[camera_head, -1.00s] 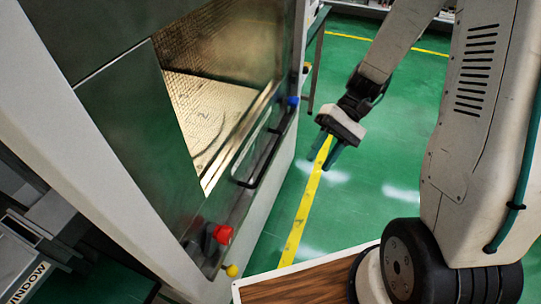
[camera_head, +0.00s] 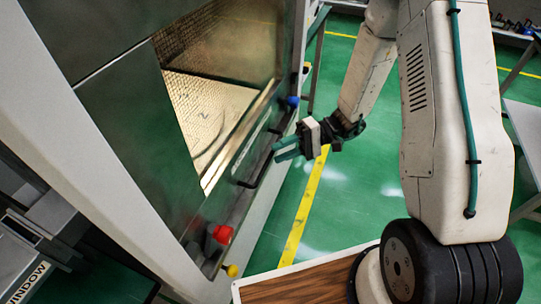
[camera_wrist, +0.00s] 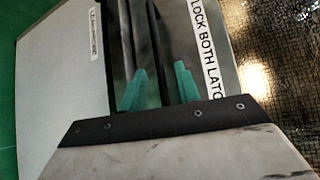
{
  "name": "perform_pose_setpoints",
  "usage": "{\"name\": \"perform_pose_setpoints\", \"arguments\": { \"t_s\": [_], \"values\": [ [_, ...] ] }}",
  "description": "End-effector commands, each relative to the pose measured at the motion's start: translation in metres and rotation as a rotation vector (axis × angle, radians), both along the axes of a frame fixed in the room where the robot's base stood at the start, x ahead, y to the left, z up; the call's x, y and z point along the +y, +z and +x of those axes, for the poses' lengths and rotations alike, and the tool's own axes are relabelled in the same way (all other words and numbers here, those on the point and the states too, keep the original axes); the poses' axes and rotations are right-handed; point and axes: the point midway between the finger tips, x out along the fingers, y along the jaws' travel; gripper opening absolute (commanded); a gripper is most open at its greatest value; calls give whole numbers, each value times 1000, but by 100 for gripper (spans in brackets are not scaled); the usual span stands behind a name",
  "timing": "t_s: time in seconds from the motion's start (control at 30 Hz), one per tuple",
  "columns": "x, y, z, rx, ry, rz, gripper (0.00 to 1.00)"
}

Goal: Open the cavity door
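The cavity door (camera_head: 215,205) is on the front of the tall cabinet at the left, and looks closed. A black bar handle (camera_head: 260,172) slants along its edge strip. My gripper (camera_head: 276,151) has its teal fingers pointing left at the upper part of this handle. In the wrist view the two fingers (camera_wrist: 158,80) stand apart, over dark bars beside the label "LOCK BOTH LATC…" (camera_wrist: 207,50). I cannot tell whether they touch the handle. Part of the handle is hidden by the fingers.
A red knob (camera_head: 222,234) and a yellow knob (camera_head: 231,270) are low on the cabinet; a blue knob (camera_head: 292,101) is higher. Green floor with a yellow line (camera_head: 304,210) lies open beside it. A grey table (camera_head: 525,125) stands at the right.

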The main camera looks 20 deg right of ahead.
Motion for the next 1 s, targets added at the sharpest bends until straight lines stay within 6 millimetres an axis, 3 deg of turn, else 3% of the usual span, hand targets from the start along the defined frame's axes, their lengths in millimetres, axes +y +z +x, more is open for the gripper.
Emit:
{"name": "perform_pose_setpoints", "arguments": {
  "t_s": [0.23, 0.57, 0.6, 0.7, 1.0],
  "values": [
    [32, -5, -6, 1, 3, -1, 32],
    [38, -5, -7, 1, 0, -1, 32],
    [38, -5, -7, 1, 0, -1, 30],
    [37, -5, -7, 1, 1, -1, 2],
    [42, -1, -7, 0, 9, -1, 0]
  ]
}}
